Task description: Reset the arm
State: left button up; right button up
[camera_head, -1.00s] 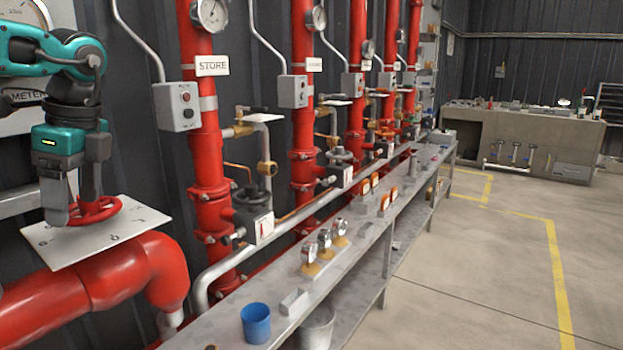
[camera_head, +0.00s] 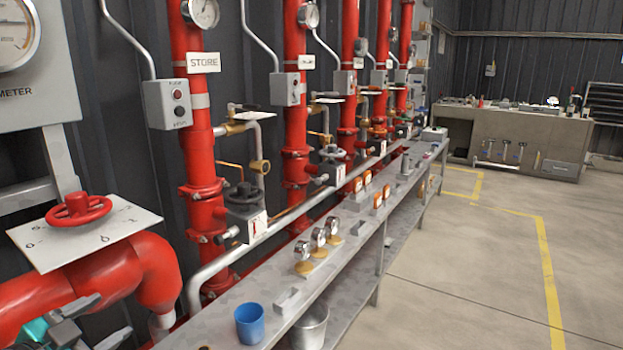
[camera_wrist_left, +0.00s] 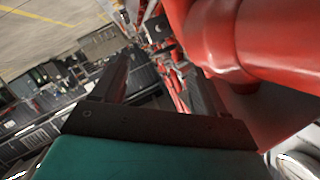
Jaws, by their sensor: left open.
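My left gripper (camera_head: 82,322) is at the bottom left corner of the head view, partly cut off by the frame edge. It is below the red elbow pipe (camera_head: 120,272) and away from the red handwheel (camera_head: 80,210). The handwheel stands on a white marked plate (camera_head: 120,222) above that pipe. In the left wrist view my left gripper (camera_wrist_left: 160,88) has its two dark fingers apart with nothing between them. The red pipe (camera_wrist_left: 245,40) fills the upper right of that view. My right gripper is in neither view.
A metal bench (camera_head: 235,318) runs along the red standpipes, with a blue cup (camera_head: 250,323) at its near end and a bucket (camera_head: 312,328) beneath. A gauge panel (camera_head: 25,100) is at the far left. The concrete floor (camera_head: 470,290) at the right is clear.

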pick_arm(q)
jog(key=s+d+f+n+g+y, duration=0.4)
jog(key=s+f+n+y, duration=0.25)
jog(key=s+f, duration=0.3)
jog(key=s+d+f+g+h, duration=0.4)
jog(key=s+d+g, duration=0.3)
jog(key=s+d, duration=0.5)
jog(key=w+d+f+t+h+p, duration=0.2)
jog(key=w+d+f+t+p, duration=0.1)
jog(key=w+d+f+t, duration=0.1)
jog(key=shift+w+d+f+t+p, duration=0.35)
jog(key=shift+w+f+t, duration=0.3)
jog(key=shift+w+t, duration=1)
